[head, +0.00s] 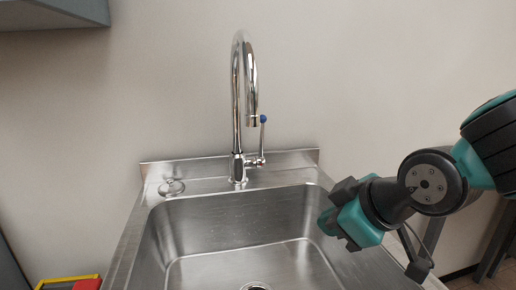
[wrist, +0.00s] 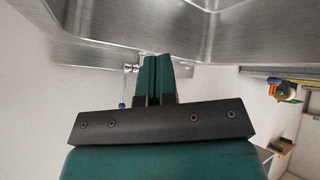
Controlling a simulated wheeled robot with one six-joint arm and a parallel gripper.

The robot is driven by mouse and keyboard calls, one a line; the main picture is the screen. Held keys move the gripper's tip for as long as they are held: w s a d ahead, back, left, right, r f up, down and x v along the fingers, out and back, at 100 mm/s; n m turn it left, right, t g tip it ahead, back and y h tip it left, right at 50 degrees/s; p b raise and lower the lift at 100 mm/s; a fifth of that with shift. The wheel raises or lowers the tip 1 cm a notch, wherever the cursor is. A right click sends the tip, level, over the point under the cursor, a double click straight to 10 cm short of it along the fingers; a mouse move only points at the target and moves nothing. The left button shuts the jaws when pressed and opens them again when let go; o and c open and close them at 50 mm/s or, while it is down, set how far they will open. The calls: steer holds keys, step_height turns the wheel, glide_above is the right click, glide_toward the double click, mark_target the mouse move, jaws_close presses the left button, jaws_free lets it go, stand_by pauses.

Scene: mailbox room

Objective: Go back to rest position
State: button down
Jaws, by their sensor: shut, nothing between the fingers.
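My gripper (head: 328,222) is in the head view at the right side of the steel sink, over its right rim, with the fingers pointing left. In the wrist view my gripper (wrist: 154,60) has its two green fingers side by side and shut, with nothing between them. The sink (head: 240,232) fills the lower middle of the head view, and its steel also shows across the top of the wrist view (wrist: 100,20). I cannot tell whether the gripper touches the rim.
A chrome faucet (head: 238,110) with a blue-tipped lever (head: 262,140) stands at the sink's back. A grey cabinet (head: 60,14) hangs at the upper left. A yellow and red object (head: 72,282) is at the lower left. The basin is empty.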

steer(key=s+d+r+m+g+h+p, duration=0.15)
steer(key=s+g, duration=0.25)
steer(key=s, duration=0.4)
steer(key=s+d+m+g+y, duration=0.1)
steer(key=s+m+g, duration=0.2)
steer(key=s, duration=0.4)
step_height(320, 180, up, 17)
steer(key=p, duration=1.7)
steer(key=shift+w+f, duration=0.15)
steer(key=shift+d+h, duration=0.1)
steer(key=shift+h, duration=0.15)
